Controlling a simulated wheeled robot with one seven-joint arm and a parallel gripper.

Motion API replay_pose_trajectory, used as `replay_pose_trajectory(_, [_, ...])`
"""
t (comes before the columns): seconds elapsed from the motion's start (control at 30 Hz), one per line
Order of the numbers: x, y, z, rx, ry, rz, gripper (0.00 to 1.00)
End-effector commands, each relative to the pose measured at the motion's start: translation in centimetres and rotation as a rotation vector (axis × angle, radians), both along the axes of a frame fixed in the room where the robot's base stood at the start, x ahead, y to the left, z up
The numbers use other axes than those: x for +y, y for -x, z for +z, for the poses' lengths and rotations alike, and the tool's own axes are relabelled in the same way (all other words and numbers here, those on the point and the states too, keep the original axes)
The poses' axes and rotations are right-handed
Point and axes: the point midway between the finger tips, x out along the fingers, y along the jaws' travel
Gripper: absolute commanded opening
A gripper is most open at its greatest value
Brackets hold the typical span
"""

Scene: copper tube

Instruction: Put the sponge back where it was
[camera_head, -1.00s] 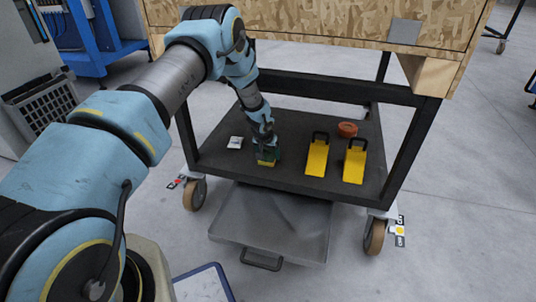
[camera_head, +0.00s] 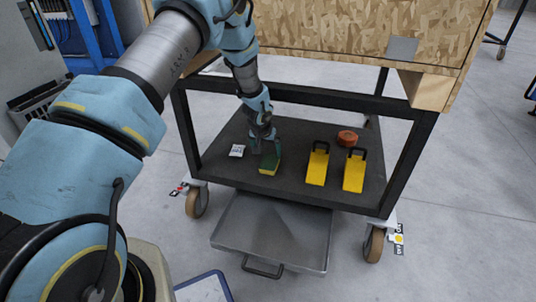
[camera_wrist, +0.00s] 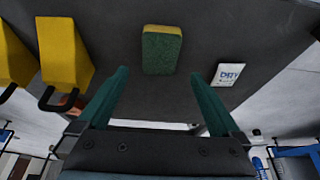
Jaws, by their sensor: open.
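The sponge (camera_head: 269,166), green with a yellow side, rests on the dark lower shelf (camera_head: 215,172) of the cart, near its front edge. My gripper (camera_head: 265,148) is just above and behind it in the head view. In the wrist view my gripper (camera_wrist: 160,73) is open, its two green fingers wide apart. The sponge (camera_wrist: 161,50) lies just past the fingertips, roughly centred between them, and nothing is held. A small white card (camera_head: 237,151) lies left of the sponge; in the wrist view the card (camera_wrist: 228,74) reads like "DIRTY".
Two yellow wedges with black handles, a left one (camera_head: 317,165) and a right one (camera_head: 354,171), stand right of the sponge. A reddish-brown round object (camera_head: 347,137) sits behind them. Cart posts and the wooden box (camera_head: 340,40) above bound the shelf. A grey tray (camera_head: 270,232) is below.

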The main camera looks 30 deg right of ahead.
Motion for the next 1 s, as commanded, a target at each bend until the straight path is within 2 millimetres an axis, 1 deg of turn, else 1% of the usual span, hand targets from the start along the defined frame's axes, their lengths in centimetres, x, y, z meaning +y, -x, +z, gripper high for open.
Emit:
replay_pose_trajectory(0.03, [0.2,0.2,0.9,-0.001,0.0,-0.001,1.0])
replay_pose_trajectory(0.13, [0.5,0.5,1.7,0.0,0.0,-0.001,1.0])
replay_pose_trajectory(0.43, [0.9,0.5,2.3,0.0,-0.002,0.005,1.0])
replay_pose_trajectory(0.5, [1.9,0.0,3.2,-0.002,-0.005,0.022,1.0])
replay_pose_trajectory(0.57, [3.7,-0.8,4.8,-0.002,-0.014,0.049,1.0])
replay_pose_trajectory(0.67, [8.8,-2.0,8.7,0.005,-0.038,0.126,1.0])
replay_pose_trajectory(0.7, [11.4,-2.2,10.4,0.012,-0.05,0.163,1.0])
replay_pose_trajectory(0.77, [15.6,-2.1,13.1,0.024,-0.068,0.22,1.0])
replay_pose_trajectory(0.8, [18.3,-1.7,14.7,0.036,-0.079,0.258,1.0])
replay_pose_trajectory(0.87, [22.3,-0.7,17.0,0.055,-0.094,0.315,1.0])
replay_pose_trajectory(0.9, [24.9,0.2,18.4,0.069,-0.101,0.351,1.0])
replay_pose_trajectory(0.97, [28.5,2.0,20.3,0.091,-0.111,0.404,1.0])
replay_pose_trajectory(1.0, [30.8,3.4,21.5,0.106,-0.115,0.439,1.0])
